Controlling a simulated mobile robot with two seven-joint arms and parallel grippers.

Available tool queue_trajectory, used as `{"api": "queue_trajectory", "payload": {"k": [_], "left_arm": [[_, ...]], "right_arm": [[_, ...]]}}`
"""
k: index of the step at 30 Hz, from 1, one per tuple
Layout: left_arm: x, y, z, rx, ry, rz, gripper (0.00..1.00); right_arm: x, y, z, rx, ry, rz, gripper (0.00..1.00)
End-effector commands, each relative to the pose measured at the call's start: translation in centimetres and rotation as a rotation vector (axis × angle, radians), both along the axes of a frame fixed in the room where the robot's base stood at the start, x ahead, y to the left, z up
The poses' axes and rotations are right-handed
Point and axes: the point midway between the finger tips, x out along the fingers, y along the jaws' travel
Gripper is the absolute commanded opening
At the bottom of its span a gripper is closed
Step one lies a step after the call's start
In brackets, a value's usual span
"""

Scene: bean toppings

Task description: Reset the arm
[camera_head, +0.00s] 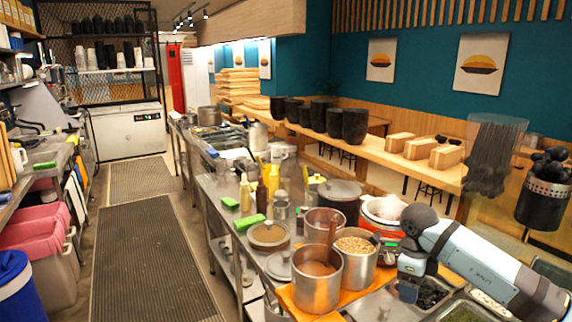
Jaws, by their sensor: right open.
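My right arm enters from the lower right, bends at a dark round joint and drops down toward the counter. My right gripper (408,292) points down at its end, small and dark in the picture; it is open, and I see nothing held in it. It is just right of the steel pot of beans (356,268) and beside a tray of dark topping (432,293). My left gripper is not in view.
A steel pot with brown contents and a ladle (317,291) stands on an orange board (287,299). A red-and-white cooker (383,211) stands behind the arm. Bottles and green sponges are farther left. The floor aisle (145,262) is clear.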

Motion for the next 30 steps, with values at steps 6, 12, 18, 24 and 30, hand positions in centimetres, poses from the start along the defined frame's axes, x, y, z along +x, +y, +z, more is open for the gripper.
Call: {"api": "queue_trajectory", "payload": {"k": [6, 12, 18, 24, 30], "left_arm": [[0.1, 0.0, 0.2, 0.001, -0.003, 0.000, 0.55], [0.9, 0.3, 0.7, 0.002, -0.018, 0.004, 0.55], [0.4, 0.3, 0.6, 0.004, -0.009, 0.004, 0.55], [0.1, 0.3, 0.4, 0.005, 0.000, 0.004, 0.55], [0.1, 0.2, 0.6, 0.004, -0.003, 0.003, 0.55]], "right_arm": [[-4.3, 8.6, -5.5, 0.398, 0.073, 0.028, 0.65], [-10.3, 18.1, -7.6, 0.935, 0.196, -0.100, 0.65], [-14.5, 23.7, -5.5, 1.534, 0.377, -0.522, 0.65], [-15.3, 21.5, -5.8, 1.937, 0.573, -1.209, 0.65], [-17.9, 15.3, -12.7, 2.010, 0.764, -2.101, 0.65]]}}
